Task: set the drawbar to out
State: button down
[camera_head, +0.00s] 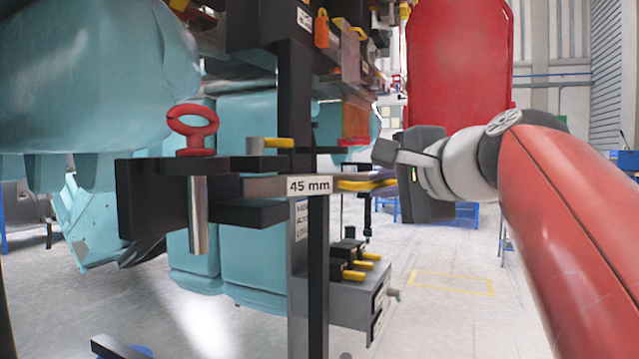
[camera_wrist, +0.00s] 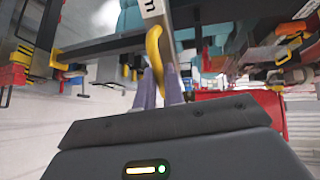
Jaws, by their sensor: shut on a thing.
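The drawbar appears to be the grey horizontal bar (camera_head: 262,187) with the "45 mm" label (camera_head: 310,186); its left end runs between the dark plates of a black fork bracket (camera_head: 140,196). A yellow handle (camera_head: 352,184) sits at its right end. My gripper (camera_head: 378,181) reaches in from the right and is shut on this yellow handle. In the wrist view the yellow loop-shaped handle (camera_wrist: 155,50) stands between the two greyish-purple fingers (camera_wrist: 160,86). The fingers hide part of the handle.
A steel pin (camera_head: 198,225) with a red ring (camera_head: 192,130) stands through the bracket at left. A black post (camera_head: 318,275) rises beside the label. A grey box (camera_head: 352,300) with yellow levers is below. Teal train bodies (camera_head: 95,75) fill the left. Open floor (camera_head: 450,255) lies right.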

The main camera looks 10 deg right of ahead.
jog(key=c, duration=1.5)
grip_release()
jog(key=v, duration=0.7)
jog(key=shift+s, duration=0.35)
jog(key=shift+r, duration=0.1)
jog(key=s+a+f+n+g+h+p, duration=0.1)
jog(key=f+n, duration=0.4)
jog(key=f, duration=0.7)
jog(key=s+a+f+n+g+h+p, duration=0.1)
jog(key=s+f+n+g, duration=0.4)
jog(key=f, duration=0.7)
jog(key=s+a+f+n+g+h+p, duration=0.1)
jog(key=s+a+f+n+g+p, duration=0.2)
jog(key=f, duration=0.9)
jog(key=shift+s+a+f+n+g+h, duration=0.2)
jog(key=shift+a+n+g+h, duration=0.15)
jog(key=shift+n, duration=0.75)
